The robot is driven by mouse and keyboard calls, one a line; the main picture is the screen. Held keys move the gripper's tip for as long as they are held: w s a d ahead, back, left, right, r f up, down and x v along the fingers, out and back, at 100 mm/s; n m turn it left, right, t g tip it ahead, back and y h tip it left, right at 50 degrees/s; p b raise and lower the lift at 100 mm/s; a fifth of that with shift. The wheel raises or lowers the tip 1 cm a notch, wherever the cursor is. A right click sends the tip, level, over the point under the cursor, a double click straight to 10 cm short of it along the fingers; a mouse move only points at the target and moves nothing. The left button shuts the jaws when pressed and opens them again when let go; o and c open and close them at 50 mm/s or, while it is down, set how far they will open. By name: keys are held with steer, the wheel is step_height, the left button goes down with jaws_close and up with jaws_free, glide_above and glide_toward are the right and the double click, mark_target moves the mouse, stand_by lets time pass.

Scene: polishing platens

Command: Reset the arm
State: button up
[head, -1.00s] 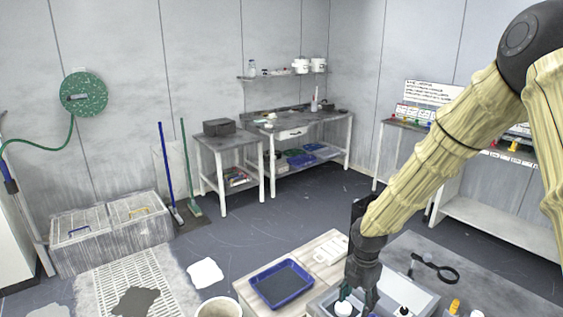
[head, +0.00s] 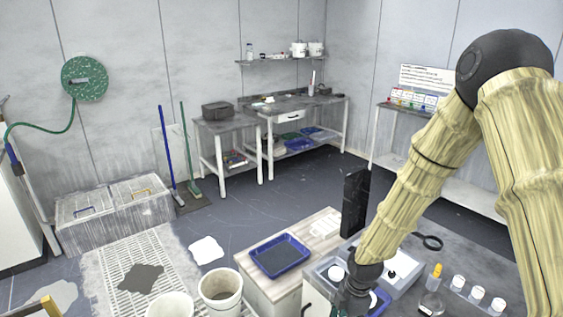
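My arm comes in from the right with its elbow high and its forearm sloping down to the left. My gripper (head: 349,302) hangs at the bottom of the head view, over the front edge of the grey bench (head: 462,262). Its fingertips are cut off or hidden low in the picture, so I cannot tell whether it is open or holds anything. A grey tray (head: 403,272) with a white-topped item lies just right of the wrist.
A blue tray (head: 280,256) sits on the wooden-topped cabinet to the left. A flask with an orange top (head: 432,298) and several white-capped jars (head: 477,293) stand right of my gripper. Two buckets (head: 220,289) stand on the floor at the lower left.

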steer(key=s+d+f+m, duration=0.1)
steer(key=s+f+m, duration=0.4)
steer(key=s+m, duration=0.2)
steer(key=s+d+f+m, duration=0.2)
steer(key=s+f+m, duration=0.4)
steer(key=s, duration=0.6)
steer(key=s+d+f+m+h, duration=0.1)
steer(key=s+f+m, duration=0.5)
steer(key=s, duration=0.3)
steer(key=shift+s+d+m, duration=0.35)
steer(key=shift+s+m, duration=0.05)
steer(key=shift+m, duration=0.5)
